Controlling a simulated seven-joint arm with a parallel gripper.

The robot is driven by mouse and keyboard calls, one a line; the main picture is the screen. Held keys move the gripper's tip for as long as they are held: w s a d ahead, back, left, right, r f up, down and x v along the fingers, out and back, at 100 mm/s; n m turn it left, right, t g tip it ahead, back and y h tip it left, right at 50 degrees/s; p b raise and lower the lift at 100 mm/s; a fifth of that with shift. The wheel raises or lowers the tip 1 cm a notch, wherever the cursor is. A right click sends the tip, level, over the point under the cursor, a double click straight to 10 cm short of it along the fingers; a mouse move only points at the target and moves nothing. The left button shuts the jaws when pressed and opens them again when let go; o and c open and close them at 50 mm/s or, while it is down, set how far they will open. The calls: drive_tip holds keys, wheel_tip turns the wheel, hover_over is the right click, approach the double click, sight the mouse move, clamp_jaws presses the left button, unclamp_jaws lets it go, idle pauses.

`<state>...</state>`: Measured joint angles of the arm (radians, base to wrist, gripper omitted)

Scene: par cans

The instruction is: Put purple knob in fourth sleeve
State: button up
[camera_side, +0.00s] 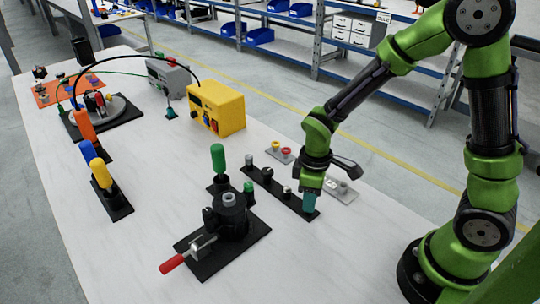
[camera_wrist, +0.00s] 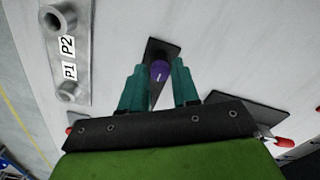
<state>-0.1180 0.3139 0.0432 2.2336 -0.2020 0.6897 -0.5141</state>
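The purple knob (camera_wrist: 160,71) shows in the wrist view at the near end of a narrow black strip (camera_wrist: 156,45). It lies between the two teal fingers of my gripper (camera_wrist: 160,84), with a small gap on each side. In the side view my gripper (camera_side: 312,198) points down at the right end of a black strip (camera_side: 291,198), and the purple knob is hidden there. A grey plate (camera_wrist: 72,48) with raised round sleeves stands left in the wrist view. Its labels P1 and P2 are readable; I cannot make out a fourth sleeve.
A black fixture with a red-handled clamp (camera_side: 172,264) stands left of my gripper. A green-handled clamp (camera_side: 218,157), a yellow box (camera_side: 216,108) and a pale plate (camera_side: 341,190) are nearby. The front table (camera_side: 330,250) is clear.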

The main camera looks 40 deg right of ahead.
drive_tip(key=o, duration=0.5)
drive_tip(key=shift+r, duration=0.1)
wheel_tip(320, 180, up, 17)
drive_tip(key=shift+f, duration=0.15)
drive_tip(key=s+r+m+t, duration=0.1)
drive_tip(key=s+m+t, duration=0.1)
drive_tip(key=m, duration=0.1)
drive_tip(key=s+d+r+m+t+y, duration=0.1)
drive_tip(key=s+r+m+t, duration=0.1)
drive_tip(key=s+m, duration=0.1)
drive_tip(key=s+r+m+t+y, duration=0.1)
drive_tip(key=s+m+t, duration=0.2)
drive_tip(key=shift+d+r+m, duration=0.25)
drive_tip(key=shift+d+m, duration=0.1)
drive_tip(key=shift+m, duration=0.05)
